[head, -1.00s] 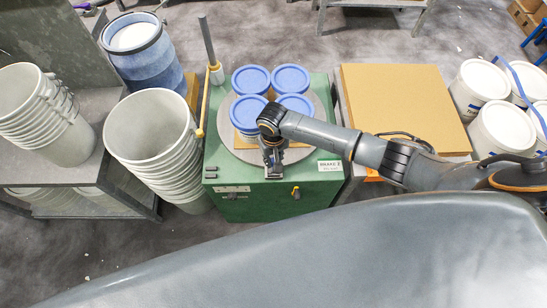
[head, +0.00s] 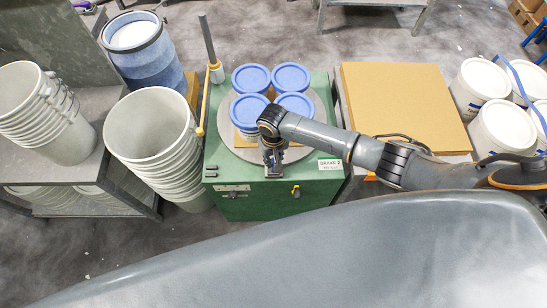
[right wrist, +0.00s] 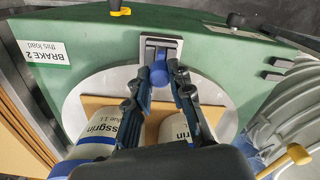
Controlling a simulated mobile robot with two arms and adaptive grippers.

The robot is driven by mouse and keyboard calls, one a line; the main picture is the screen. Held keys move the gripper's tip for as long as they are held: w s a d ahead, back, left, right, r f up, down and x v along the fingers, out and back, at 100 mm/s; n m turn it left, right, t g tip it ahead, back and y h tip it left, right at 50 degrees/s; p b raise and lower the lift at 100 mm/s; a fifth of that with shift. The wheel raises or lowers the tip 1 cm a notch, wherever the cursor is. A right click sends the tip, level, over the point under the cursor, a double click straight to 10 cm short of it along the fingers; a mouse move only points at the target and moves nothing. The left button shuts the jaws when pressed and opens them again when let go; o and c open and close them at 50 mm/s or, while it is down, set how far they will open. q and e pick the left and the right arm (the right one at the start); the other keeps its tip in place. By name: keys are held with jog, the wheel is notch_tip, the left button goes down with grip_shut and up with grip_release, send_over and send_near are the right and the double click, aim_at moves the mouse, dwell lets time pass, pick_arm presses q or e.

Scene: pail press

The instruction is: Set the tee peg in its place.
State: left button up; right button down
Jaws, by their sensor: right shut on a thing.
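My right gripper (head: 273,160) is over the front edge of the green press (head: 235,172). In the right wrist view its two black fingers (right wrist: 157,76) are shut on a short blue piece (right wrist: 160,73), which I take to be the tee peg. A crossbar on it cannot be made out. The peg is at a grey metal bracket (right wrist: 174,42) with a dark recess, on the press's front edge. It overlaps the bracket in the picture; I cannot tell whether it is seated. In the head view the gripper hides the peg. My left gripper is not in view.
Blue-lidded pails (head: 251,79) stand on the round plate behind the gripper. A grey post (head: 207,42) and yellow lever (head: 201,115) rise at the press's left. Stacked grey pails (head: 150,128) stand left, a cardboard-topped table (head: 405,100) right.

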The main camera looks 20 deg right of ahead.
jog(key=shift+f+b, duration=0.3)
jog(key=shift+f, duration=0.4)
jog(key=c, duration=1.1)
grip_release()
notch_tip(320, 180, up, 12)
jog(key=shift+r, duration=0.1)
jog(key=shift+s, duration=0.1)
